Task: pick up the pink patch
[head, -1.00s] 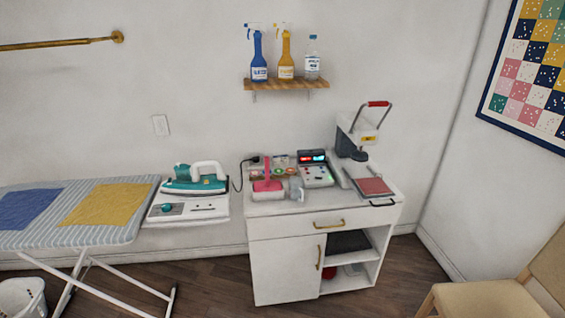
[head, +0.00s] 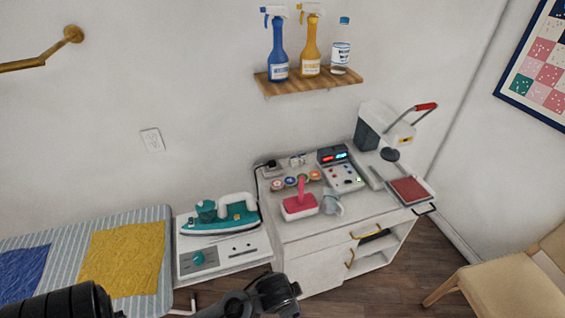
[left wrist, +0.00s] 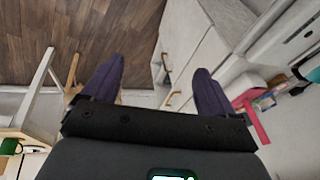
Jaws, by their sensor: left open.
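I cannot single out a pink patch for certain. Several small round patches (head: 296,180) lie in a row on the white cabinet top, and the leftmost (head: 277,184) looks reddish pink, but they are too small to be sure. My left gripper (left wrist: 158,90) is open, with nothing between its two dark purple fingers in the left wrist view. It is apart from the patches. Dark links of my arm (head: 262,296) show at the bottom of the head view, but the fingertips cannot be made out there. My right gripper is not in view.
A pink block with an upright handle (head: 299,207) and a grey-white item (head: 331,203) stand in front of the patches. A control box (head: 343,177) and heat press (head: 385,130) stand to the right. The iron (head: 222,214) is left. A shelf (head: 310,82) overhangs behind.

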